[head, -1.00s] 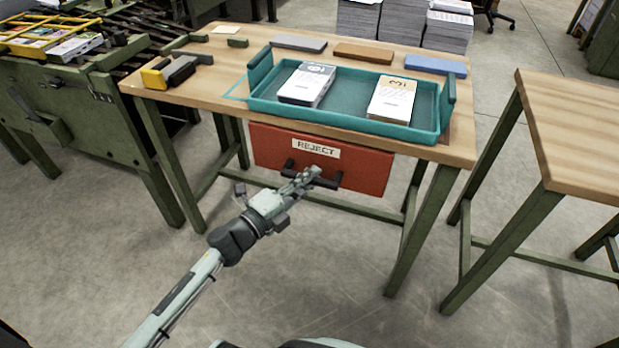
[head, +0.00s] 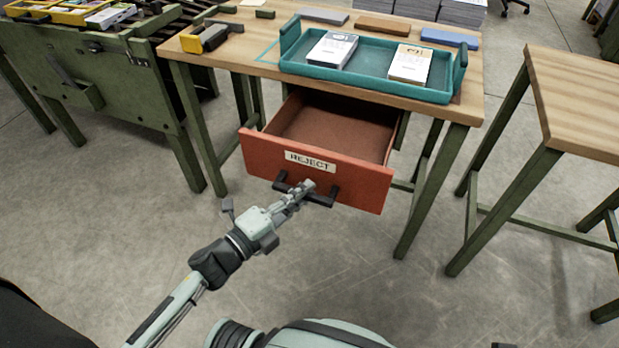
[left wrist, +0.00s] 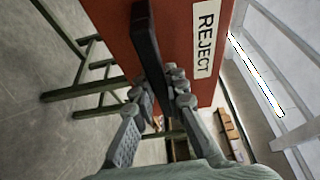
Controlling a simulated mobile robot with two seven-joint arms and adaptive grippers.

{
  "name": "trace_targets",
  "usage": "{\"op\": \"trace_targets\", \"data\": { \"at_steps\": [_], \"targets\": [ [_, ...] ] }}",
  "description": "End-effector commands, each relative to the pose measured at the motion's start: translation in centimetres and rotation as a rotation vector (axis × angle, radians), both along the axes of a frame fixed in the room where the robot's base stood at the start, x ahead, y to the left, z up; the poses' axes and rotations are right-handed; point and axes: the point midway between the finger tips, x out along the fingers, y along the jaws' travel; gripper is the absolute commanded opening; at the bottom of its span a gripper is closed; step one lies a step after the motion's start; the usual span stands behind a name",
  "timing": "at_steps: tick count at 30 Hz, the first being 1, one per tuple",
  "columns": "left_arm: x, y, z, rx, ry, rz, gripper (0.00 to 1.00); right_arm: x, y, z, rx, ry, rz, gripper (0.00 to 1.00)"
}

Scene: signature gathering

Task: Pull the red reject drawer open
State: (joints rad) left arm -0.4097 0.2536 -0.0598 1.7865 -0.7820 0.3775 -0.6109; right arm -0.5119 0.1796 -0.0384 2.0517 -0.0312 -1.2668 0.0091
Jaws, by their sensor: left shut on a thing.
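The red reject drawer (head: 262,150) sticks out from under the wooden table, and its empty brown inside shows in the head view. Its front bears a white REJECT label (head: 310,161) and a black bar handle (head: 322,199). My left gripper (head: 303,188) is shut on the handle near its middle. In the left wrist view the fingers (left wrist: 163,88) lie on both sides of the black handle (left wrist: 146,40), close to the red front (left wrist: 110,25). My right gripper is not in view.
A teal tray (head: 365,84) with two stacks of printed sheets stands on the table (head: 250,62). A green machine (head: 100,75) stands at the left and another wooden table (head: 580,100) at the right. The floor before the drawer is clear.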

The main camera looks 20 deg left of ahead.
Motion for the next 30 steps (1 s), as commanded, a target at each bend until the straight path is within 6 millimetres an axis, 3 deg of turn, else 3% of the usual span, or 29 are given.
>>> {"op": "trace_targets", "data": {
  "at_steps": [6,18,19,23,30],
  "targets": [
    [-1.9,0.1,0.1,-0.001,0.000,0.001,0.00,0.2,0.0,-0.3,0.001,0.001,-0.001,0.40],
    [-2.1,0.1,0.1,-0.001,0.000,0.002,0.00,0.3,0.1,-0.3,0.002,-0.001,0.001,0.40],
    [-2.1,0.1,0.1,-0.001,0.000,0.002,0.16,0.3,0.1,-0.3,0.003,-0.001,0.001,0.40],
    [-2.1,0.1,0.0,0.000,-0.001,0.001,0.32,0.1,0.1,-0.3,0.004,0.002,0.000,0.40],
    [-2.1,0.1,0.0,0.000,-0.001,0.001,0.34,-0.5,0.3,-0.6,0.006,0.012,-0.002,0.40]
  ]
}}
